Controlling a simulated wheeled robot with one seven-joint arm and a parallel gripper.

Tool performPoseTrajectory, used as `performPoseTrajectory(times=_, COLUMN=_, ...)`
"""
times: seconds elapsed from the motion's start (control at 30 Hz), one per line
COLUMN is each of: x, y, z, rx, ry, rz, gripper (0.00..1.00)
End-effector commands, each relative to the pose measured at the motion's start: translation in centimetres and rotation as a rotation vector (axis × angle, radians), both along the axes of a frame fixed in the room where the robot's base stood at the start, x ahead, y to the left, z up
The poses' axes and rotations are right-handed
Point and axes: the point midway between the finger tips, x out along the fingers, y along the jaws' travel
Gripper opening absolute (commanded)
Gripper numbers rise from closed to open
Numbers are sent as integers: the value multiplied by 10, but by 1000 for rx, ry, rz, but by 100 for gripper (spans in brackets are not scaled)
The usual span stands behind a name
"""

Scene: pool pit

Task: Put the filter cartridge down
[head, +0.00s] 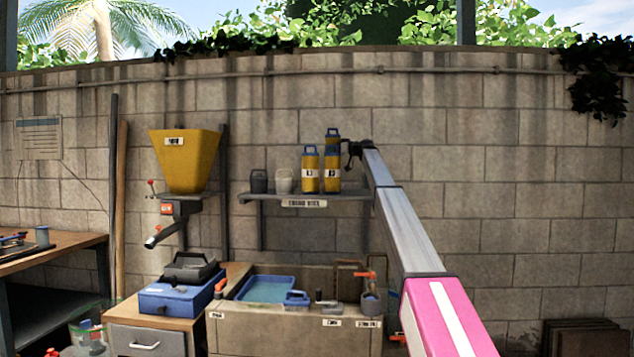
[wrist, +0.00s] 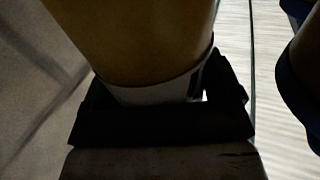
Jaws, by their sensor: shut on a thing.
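My gripper (head: 349,152) is at the right end of the wall shelf. It is shut on a yellow filter cartridge (head: 332,140) with a dark blue top, which fills the middle of the wrist view (wrist: 140,40). In the head view the held cartridge overlaps a standing yellow cartridge (head: 331,183), which hides its lower part. Another yellow cartridge (head: 310,181) stands to the left. Whether the held cartridge touches the shelf (head: 270,196) is hidden. In the wrist view a neighbouring cartridge (wrist: 304,75) is close on the right, with a gap between.
A dark cup (head: 259,181) and a pale cup (head: 283,181) stand on the shelf's left part. A yellow hopper (head: 185,160) hangs to the left. Below are a stone sink (head: 270,330) and a blue case (head: 178,295).

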Motion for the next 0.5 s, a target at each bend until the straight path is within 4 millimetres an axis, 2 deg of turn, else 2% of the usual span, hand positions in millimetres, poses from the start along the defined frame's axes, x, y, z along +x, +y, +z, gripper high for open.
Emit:
performPoseTrajectory(times=0.2, x=-2, y=0, z=-39, rx=0, ry=1, rz=-1, gripper=50)
performPoseTrajectory(times=0.5, x=-1, y=0, z=-68, rx=1, ry=1, rz=-2, gripper=50)
